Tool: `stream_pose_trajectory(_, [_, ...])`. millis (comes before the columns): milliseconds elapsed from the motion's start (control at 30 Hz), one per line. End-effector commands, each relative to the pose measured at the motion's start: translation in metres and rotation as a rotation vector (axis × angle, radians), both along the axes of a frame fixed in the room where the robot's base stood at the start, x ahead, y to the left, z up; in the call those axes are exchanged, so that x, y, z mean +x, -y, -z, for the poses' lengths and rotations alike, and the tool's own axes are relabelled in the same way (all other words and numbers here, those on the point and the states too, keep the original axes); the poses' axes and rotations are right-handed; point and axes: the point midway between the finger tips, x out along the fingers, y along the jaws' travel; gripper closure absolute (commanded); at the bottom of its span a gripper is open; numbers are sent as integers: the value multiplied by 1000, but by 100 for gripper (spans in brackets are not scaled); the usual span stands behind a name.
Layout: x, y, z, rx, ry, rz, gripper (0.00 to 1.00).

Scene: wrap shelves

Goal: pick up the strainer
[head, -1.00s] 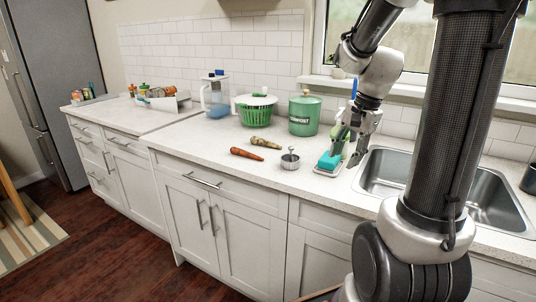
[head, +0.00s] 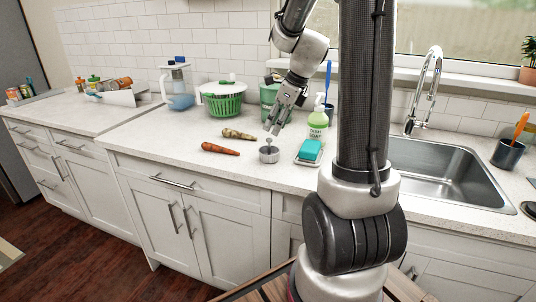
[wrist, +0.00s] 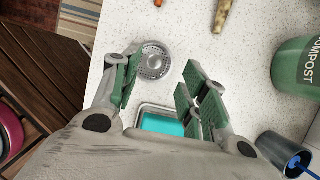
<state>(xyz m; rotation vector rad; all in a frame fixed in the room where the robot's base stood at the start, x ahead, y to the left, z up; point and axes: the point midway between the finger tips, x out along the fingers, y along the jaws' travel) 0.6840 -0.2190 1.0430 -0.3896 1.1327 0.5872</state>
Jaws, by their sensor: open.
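The strainer (head: 269,154) is a small metal cup with a handle, standing on the white countertop near its front edge. In the wrist view the perforated metal bowl of the strainer (wrist: 153,60) lies ahead of the fingers, nearer the left one. My gripper (head: 274,128) is open and empty, pointing down just above the strainer in the head view. In the wrist view my gripper (wrist: 162,80) shows its green-padded fingers spread apart. The strainer's handle is partly hidden behind the fingertips in the head view.
A teal sponge (head: 310,149) on a small tray and a soap bottle (head: 317,125) stand just right of the strainer. A carrot (head: 220,148) and a parsnip (head: 238,134) lie left. The compost bin (wrist: 298,68) is behind. The sink (head: 435,175) is farther right.

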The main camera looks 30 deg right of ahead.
Motion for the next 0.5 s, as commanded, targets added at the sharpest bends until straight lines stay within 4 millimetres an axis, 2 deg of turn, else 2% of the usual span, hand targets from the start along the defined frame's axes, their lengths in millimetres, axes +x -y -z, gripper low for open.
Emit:
stream_pose_trajectory(300, [7,-16,44,0,-3,-4,56])
stream_pose_trajectory(500, [12,-19,58,-2,0,-4,56])
